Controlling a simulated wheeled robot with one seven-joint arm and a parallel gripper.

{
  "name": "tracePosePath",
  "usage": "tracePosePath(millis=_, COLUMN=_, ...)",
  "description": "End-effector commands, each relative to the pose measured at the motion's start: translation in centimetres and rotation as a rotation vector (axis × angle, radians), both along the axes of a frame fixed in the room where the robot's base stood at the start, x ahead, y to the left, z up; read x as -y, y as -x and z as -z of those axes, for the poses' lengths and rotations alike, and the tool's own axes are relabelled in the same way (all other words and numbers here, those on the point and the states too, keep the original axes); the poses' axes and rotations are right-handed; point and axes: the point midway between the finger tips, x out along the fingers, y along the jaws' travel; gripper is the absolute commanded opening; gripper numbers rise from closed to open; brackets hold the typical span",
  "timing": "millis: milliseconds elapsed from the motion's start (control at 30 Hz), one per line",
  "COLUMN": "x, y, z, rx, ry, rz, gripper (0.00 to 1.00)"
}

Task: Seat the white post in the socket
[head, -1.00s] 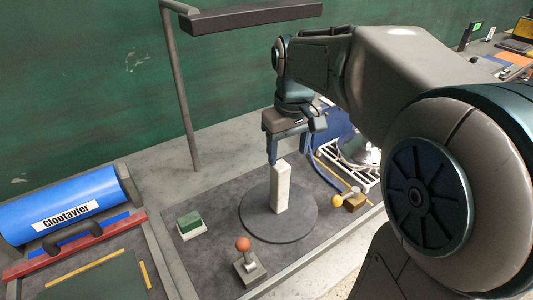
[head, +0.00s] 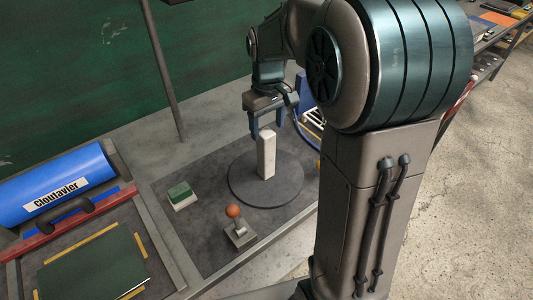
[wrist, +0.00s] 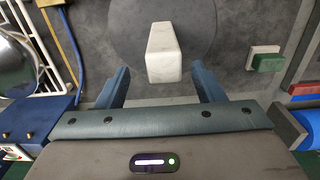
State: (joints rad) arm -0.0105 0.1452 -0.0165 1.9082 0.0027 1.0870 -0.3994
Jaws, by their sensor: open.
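The white post (head: 267,158) stands upright on a dark round disc (head: 290,190). In the wrist view the post (wrist: 164,58) shows from above at the near part of the disc (wrist: 125,35). My gripper (head: 266,131) is open at the post's top end. In the wrist view its two fingers (wrist: 162,87) are spread to either side of the post, with a gap on each side. Nothing is held. I see no socket opening; whether one lies under the post I cannot tell.
An orange-knobbed lever (head: 234,212) and a green-and-white block (head: 181,195) stand left of the disc. A blue cylinder (head: 85,172) lies far left. A lamp pole (head: 165,70) rises behind. In the wrist view, a white rack (wrist: 35,45) is left.

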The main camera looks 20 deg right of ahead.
Motion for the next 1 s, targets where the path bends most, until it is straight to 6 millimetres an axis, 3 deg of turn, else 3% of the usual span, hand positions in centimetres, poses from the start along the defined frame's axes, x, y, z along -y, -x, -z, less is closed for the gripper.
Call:
tracePosePath(millis=300, x=-0.5, y=0.1, z=4.3, rx=-0.004, ry=0.0, rz=0.0, gripper=0.62)
tracePosePath(millis=600, x=-0.5, y=0.1, z=4.9, rx=-0.001, ry=-0.001, rz=-0.001, gripper=0.62)
tracePosePath(millis=667, x=-0.5, y=0.1, z=4.9, rx=-0.001, ry=-0.001, rz=-0.001, gripper=0.48)
tracePosePath(millis=833, x=-0.5, y=0.1, z=4.9, rx=-0.001, ry=0.0, rz=-0.001, gripper=0.01)
tracePosePath(millis=1000, x=-0.5, y=0.1, z=4.8, rx=0.0, ry=0.0, rz=-0.001, gripper=0.0)
